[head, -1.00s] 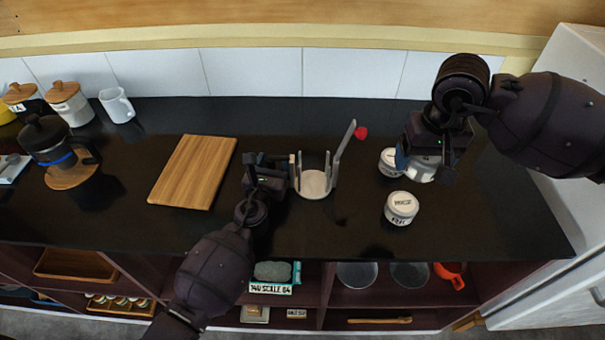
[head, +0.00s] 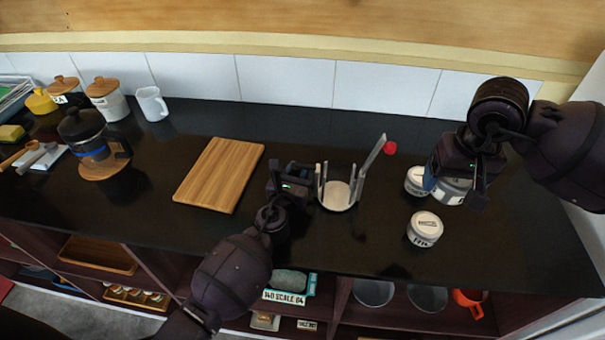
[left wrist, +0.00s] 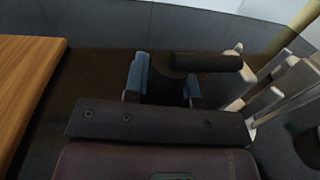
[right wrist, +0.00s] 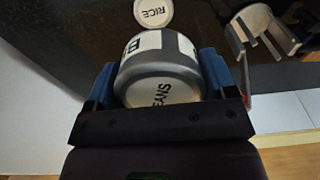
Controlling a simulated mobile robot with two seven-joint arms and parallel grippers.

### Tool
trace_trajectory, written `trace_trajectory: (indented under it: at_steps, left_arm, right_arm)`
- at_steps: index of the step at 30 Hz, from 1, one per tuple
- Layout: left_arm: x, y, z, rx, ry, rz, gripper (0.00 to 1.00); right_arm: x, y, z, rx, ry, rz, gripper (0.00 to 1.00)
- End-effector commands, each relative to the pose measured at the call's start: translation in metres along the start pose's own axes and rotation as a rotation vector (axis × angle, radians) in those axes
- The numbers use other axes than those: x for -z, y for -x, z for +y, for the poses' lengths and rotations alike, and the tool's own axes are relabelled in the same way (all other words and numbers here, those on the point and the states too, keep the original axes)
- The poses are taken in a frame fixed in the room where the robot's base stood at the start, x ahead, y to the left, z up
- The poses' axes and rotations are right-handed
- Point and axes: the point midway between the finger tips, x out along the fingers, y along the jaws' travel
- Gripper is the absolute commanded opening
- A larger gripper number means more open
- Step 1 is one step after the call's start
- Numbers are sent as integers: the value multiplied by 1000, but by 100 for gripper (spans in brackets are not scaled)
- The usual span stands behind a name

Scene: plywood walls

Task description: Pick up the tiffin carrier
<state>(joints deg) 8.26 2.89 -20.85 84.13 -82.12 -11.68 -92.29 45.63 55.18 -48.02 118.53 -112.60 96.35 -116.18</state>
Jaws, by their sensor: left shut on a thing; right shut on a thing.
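The tiffin carrier's metal frame (head: 337,198) stands on the dark counter, empty, with upright prongs and a slanted lever ending in a red knob (head: 390,148). My left gripper (head: 308,188) is at the frame's left side. In the left wrist view, its blue fingers are shut on a dark handle (left wrist: 205,62) with a black bar; whether it joins the frame is unclear. My right gripper (right wrist: 158,78) is shut on a silver tin (right wrist: 165,88) labelled in part "EANS".
A wooden board (head: 220,175) lies left of my left gripper. A French press (head: 88,138), a white mug (head: 152,103) and wooden-lidded jars (head: 107,98) stand farther left. The tiled wall (head: 285,80) bounds the back. Open shelves lie under the counter's front edge.

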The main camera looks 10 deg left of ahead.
Motion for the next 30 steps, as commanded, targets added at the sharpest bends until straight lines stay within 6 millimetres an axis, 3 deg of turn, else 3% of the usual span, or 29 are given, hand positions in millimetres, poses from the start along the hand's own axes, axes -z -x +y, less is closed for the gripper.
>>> trace_trajectory:
  at_steps: [11, 24, 30]
  left_arm:
    - [-22, 0, 0, 2, 3, -2, 0]
    - [-81, 0, 0, 4, -1, -5, 0]
    - [-89, 0, 0, 1, 1, -1, 0]
  right_arm:
    - [0, 0, 0, 0, 0, 1, 47]
    - [0, 0, 0, 0, 0, 1, 47]
    - [0, 0, 0, 0, 0, 1, 47]
